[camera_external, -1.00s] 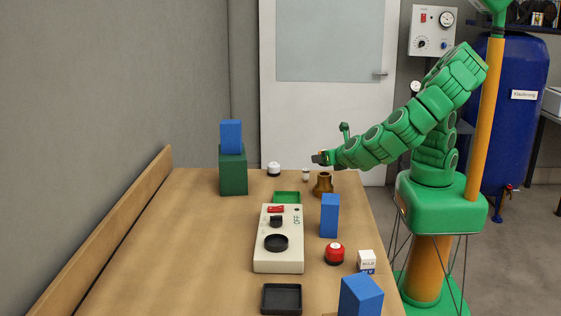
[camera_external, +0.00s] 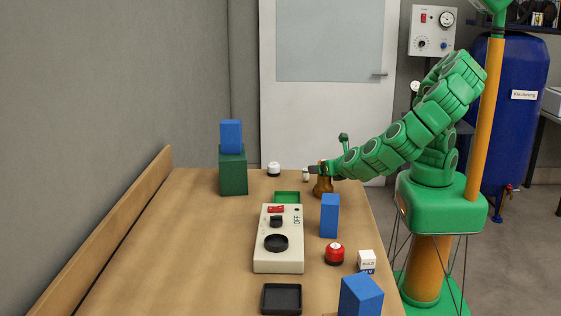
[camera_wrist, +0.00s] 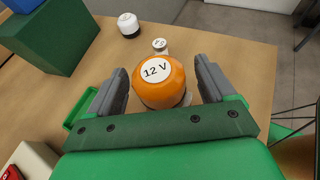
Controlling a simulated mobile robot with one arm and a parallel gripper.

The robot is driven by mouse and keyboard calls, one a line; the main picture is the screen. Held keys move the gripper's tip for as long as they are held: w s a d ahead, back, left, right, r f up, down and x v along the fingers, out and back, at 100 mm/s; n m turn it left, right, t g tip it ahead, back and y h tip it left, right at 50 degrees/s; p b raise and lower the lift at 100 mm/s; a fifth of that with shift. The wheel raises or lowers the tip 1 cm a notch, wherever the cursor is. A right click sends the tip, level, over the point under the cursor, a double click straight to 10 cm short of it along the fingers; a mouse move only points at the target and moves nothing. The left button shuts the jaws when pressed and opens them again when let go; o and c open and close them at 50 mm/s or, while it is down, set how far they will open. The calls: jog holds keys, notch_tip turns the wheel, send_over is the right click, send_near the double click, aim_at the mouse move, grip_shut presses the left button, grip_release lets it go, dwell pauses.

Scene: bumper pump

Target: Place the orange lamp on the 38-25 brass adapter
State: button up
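The orange lamp (camera_wrist: 160,85), its white top label reading 12 V, is between my gripper's two fingers in the wrist view. A gap shows on each side of it, so my gripper (camera_wrist: 162,82) looks open around the lamp and apart from it. In the external view my gripper (camera_external: 318,169) is low, at the top of the brass adapter (camera_external: 323,187), which stands on the table's right side. The lamp appears to be above or on the adapter; the contact between them is hidden, and the adapter's marking cannot be read.
A small white lamp (camera_external: 306,175) stands just left of the adapter, close to my gripper. A white lamp with a black base (camera_external: 273,169), a green tray (camera_external: 287,197), a control box (camera_external: 279,256) and a blue block (camera_external: 330,216) are near. The table's left half is mostly clear.

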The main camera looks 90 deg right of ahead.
jog(key=shift+r, duration=0.1)
jog(key=v, duration=1.2)
